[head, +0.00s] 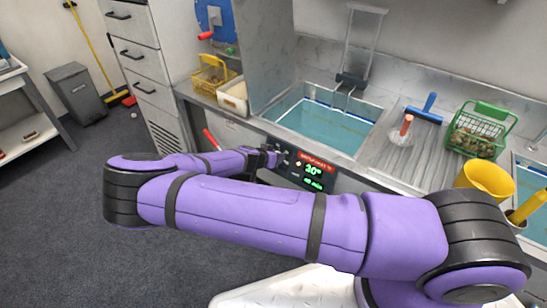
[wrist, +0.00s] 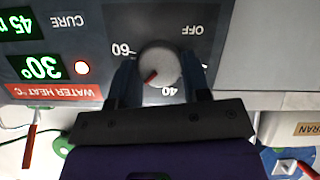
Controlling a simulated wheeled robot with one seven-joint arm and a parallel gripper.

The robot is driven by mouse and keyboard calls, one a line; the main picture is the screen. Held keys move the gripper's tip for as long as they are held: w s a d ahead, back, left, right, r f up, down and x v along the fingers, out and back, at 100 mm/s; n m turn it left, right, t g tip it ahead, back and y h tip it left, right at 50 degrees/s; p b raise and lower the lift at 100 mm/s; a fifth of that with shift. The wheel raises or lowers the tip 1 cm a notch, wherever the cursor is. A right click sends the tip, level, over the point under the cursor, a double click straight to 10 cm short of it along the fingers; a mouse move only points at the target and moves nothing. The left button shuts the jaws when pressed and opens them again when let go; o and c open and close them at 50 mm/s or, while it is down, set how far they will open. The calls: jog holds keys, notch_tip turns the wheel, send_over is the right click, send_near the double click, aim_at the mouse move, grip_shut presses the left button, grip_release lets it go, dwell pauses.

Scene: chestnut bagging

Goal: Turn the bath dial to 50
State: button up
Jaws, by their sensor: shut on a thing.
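The round grey dial (wrist: 160,66) sits on a dark panel that appears upside down in the wrist view. Its red pointer mark aims to the lower left, between the printed 60 and 40; any label there is hidden. OFF is printed at the upper right. My gripper (wrist: 163,75) is shut on the dial, one dark finger on each side. In the head view, my gripper (head: 277,157) is at the control panel on the counter front, left of the display (head: 313,171); the dial is hidden there.
The water bath (head: 325,122) lies behind the panel, with a wire rack over its back edge. A green basket (head: 480,130) and yellow bucket (head: 486,180) stand at the right. A yellow basket (head: 212,75) and white bin (head: 233,97) stand at the left. Open floor lies left of my arm.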

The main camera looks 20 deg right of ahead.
jog(key=shift+f, duration=0.1)
dwell(0.3)
jog(key=o, duration=0.9)
jog(key=v, duration=1.1)
jog(key=shift+d, duration=0.1)
